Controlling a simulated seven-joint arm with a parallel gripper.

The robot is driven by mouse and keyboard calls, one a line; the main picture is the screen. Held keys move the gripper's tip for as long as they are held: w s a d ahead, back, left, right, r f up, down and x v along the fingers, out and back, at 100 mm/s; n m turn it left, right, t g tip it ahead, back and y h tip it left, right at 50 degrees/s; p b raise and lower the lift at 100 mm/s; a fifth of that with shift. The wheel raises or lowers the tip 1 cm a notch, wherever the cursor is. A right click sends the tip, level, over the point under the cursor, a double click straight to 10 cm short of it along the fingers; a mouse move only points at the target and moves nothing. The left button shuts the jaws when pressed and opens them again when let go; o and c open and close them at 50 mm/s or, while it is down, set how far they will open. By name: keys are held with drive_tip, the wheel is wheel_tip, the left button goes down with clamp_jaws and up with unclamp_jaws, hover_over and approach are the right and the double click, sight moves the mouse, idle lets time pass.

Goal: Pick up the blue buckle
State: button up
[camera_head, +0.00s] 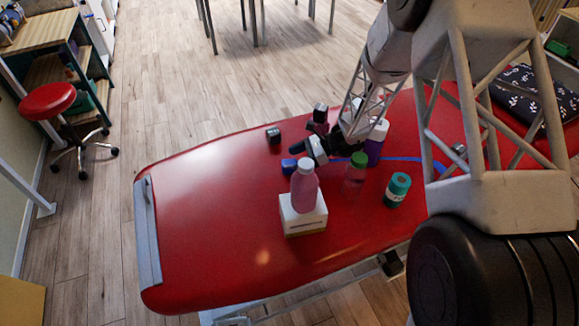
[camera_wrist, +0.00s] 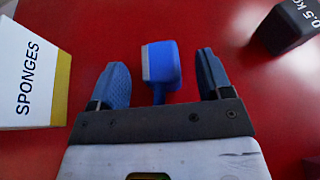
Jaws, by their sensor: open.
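The blue buckle (camera_wrist: 165,62) lies on the red table between my two spread fingertips in the wrist view, with a lighter grey-blue left edge. A blue strap runs from it back under my gripper. In the head view the buckle (camera_head: 289,166) shows small, just left of my gripper and behind the pink bottle. My gripper (camera_wrist: 160,72) is open, with a blue finger on each side of the buckle and a visible gap to each. In the head view my gripper (camera_head: 302,154) is low over the table; its far finger shows dark, and the near side is partly hidden.
A white sponges box (camera_wrist: 30,75) stands close left; in the head view the box (camera_head: 303,217) carries a pink bottle (camera_head: 305,187). A black 0.5 kg block (camera_wrist: 289,27) lies upper right. The left table is clear.

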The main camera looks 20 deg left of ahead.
sight(289, 162)
drive_tip(key=shift+x, duration=1.55)
drive_tip(key=shift+f, duration=0.1)
drive_tip(key=c, duration=1)
